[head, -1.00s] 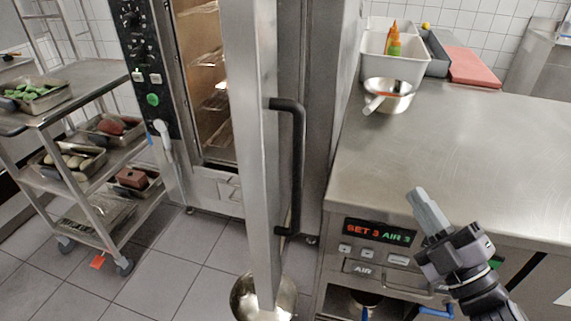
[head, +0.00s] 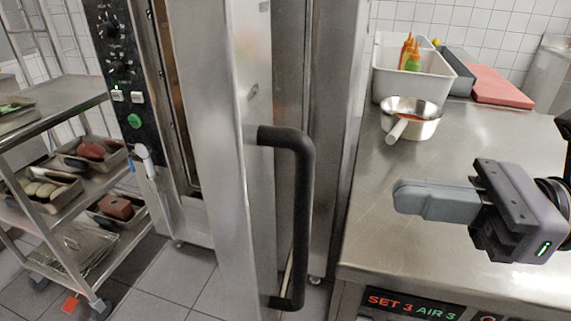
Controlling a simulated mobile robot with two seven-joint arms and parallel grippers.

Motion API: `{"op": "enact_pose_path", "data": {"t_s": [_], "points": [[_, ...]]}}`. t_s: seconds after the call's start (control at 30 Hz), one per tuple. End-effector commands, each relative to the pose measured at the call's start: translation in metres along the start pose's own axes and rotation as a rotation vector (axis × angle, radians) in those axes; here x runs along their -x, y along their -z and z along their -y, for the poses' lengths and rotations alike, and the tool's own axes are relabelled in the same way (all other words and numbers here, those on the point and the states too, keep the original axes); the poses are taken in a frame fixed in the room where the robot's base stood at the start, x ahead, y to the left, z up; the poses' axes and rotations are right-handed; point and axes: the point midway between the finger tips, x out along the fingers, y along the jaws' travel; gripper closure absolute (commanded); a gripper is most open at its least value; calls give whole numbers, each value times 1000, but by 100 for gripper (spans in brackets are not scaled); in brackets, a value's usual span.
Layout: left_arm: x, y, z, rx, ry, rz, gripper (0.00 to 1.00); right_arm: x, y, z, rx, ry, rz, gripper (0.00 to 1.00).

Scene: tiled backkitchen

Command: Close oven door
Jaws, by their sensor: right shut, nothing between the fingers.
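The oven door (head: 212,170) stands open and is seen nearly edge-on in the head view. Its black handle (head: 302,210) faces right. The oven body, with its control panel (head: 123,75), is behind and to the left; only a narrow strip of the interior shows. My right gripper (head: 400,197) is shut and empty, above the steel counter, to the right of the handle and apart from it. Its fingers point left toward the handle. My left gripper is not in view.
The steel counter (head: 460,140) at the right holds a pan (head: 411,118), a white container (head: 405,77) with bottles and a red board (head: 498,88). A trolley (head: 62,125) with trays of food stands at the left. Tiled floor shows between trolley and door.

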Motion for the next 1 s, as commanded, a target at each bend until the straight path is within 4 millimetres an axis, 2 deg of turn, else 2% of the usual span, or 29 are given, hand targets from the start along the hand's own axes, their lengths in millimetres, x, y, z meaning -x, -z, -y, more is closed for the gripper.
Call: {"op": "enact_pose_path", "data": {"t_s": [0.17, 0.5, 0.7, 1.0], "points": [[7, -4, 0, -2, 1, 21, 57, -20, -4, -1, 0, -5, 4, 100], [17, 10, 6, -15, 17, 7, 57, -81, -6, -1, -4, -5, 8, 100], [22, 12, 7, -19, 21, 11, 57, -114, -4, -1, -5, -4, 6, 100], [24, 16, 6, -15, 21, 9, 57, -136, -2, 0, -3, -1, 3, 100]]}}
